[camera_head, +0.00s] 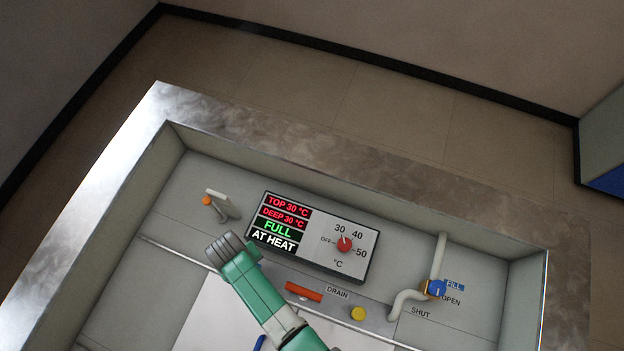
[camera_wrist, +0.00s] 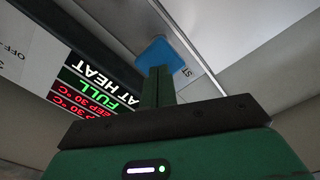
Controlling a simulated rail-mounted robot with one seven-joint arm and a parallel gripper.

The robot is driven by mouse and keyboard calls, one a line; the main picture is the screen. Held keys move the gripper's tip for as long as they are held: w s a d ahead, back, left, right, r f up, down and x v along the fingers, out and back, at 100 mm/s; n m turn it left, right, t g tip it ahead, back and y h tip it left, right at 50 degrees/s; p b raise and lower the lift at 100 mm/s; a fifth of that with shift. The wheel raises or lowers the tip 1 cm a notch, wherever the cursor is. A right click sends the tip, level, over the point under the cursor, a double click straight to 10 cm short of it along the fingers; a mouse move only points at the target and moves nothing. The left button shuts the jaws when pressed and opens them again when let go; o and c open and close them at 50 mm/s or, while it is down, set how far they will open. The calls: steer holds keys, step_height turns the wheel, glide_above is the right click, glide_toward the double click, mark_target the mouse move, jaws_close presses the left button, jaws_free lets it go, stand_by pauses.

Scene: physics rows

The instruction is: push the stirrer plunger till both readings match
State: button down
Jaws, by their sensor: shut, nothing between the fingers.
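The display (camera_head: 277,222) reads TOP 30 °C and DEEP 30 °C in red, FULL in green and AT HEAT in white. Both readings match. It also shows upside down in the wrist view (camera_wrist: 98,90). A blue square block (camera_wrist: 162,53), seemingly the stirrer plunger, has a partly hidden label starting "ST" beside it. My gripper (camera_wrist: 158,72) is shut and empty, its green fingertips overlapping the block's lower edge in the wrist view. I cannot tell whether they touch it. The fingertips are not clear in the head view.
Right of the display is a red dial (camera_head: 344,244). A red DRAIN handle (camera_head: 304,291) and yellow knob (camera_head: 358,313) sit below. A blue FILL valve (camera_head: 437,288) is on a pipe at right. An orange-tipped lever (camera_head: 207,201) stands left. A metal rim (camera_head: 330,152) surrounds the recess.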

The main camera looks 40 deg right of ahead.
step_height(320, 180, up, 5)
steer(key=p, duration=0.5)
steer(key=shift+r, duration=0.15)
